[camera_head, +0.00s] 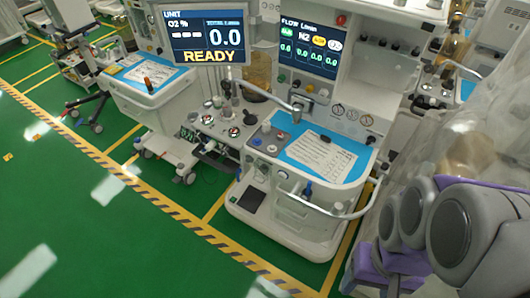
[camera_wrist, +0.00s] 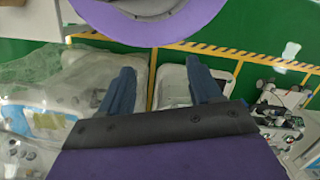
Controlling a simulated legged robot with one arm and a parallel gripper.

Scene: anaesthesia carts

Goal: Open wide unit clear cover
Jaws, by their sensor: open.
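A clear, wrinkled plastic cover (camera_head: 455,130) drapes over a unit at the right edge of the head view, partly hidden behind my arm. In the wrist view a clear cover (camera_wrist: 50,85) lies over a pale unit on the left, with blue and white parts showing through. My gripper (camera_wrist: 162,80) shows in the wrist view with its two blue fingers spread apart and nothing between them. The cover lies to the left of the fingers, and I cannot tell how far below them it is. The gripper does not show clearly in the head view.
A white cart with a flow display (camera_head: 310,45), a blue top and a curved rail stands uncovered at centre right. A READY screen (camera_head: 207,35) and a smaller cart (camera_head: 150,80) stand further left. The green floor (camera_head: 90,220) at front left is open, crossed by yellow-black tape.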

